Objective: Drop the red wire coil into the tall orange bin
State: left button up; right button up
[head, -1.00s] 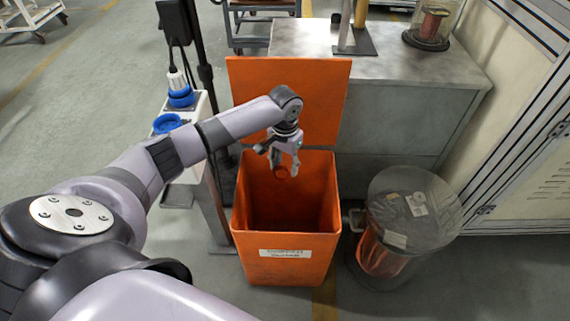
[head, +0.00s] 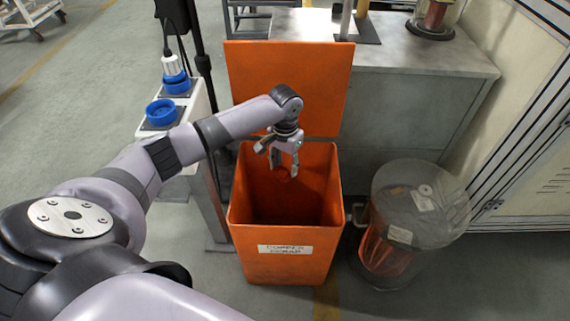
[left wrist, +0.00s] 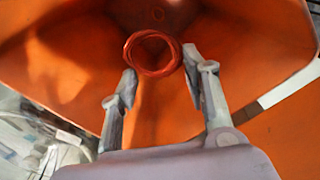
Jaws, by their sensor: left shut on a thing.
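The tall orange bin (head: 285,262) stands in the middle of the head view with its lid (head: 245,75) raised at the back. A label on its front reads copper scrap. My left gripper (head: 284,168) points down over the back part of the bin's opening. It is shut on the red wire coil (left wrist: 152,72), a small ring between the fingertips in the left wrist view. In the head view the coil is small and hard to tell from the bin's orange wall. The bin's orange inside fills much of the wrist view. My right gripper is not in view.
A round clear-topped drum (head: 415,255) with orange-red contents stands right of the bin. A grey cabinet (head: 420,75) is behind. A white stand with a blue socket (head: 161,112) is left of the bin. Floor is open at far left.

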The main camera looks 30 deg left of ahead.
aim_at(285, 167)
pick_arm(q)
jog(key=o, duration=1)
jog(key=shift+c, duration=0.2)
notch_tip(285, 167, up, 12)
dwell(0.4)
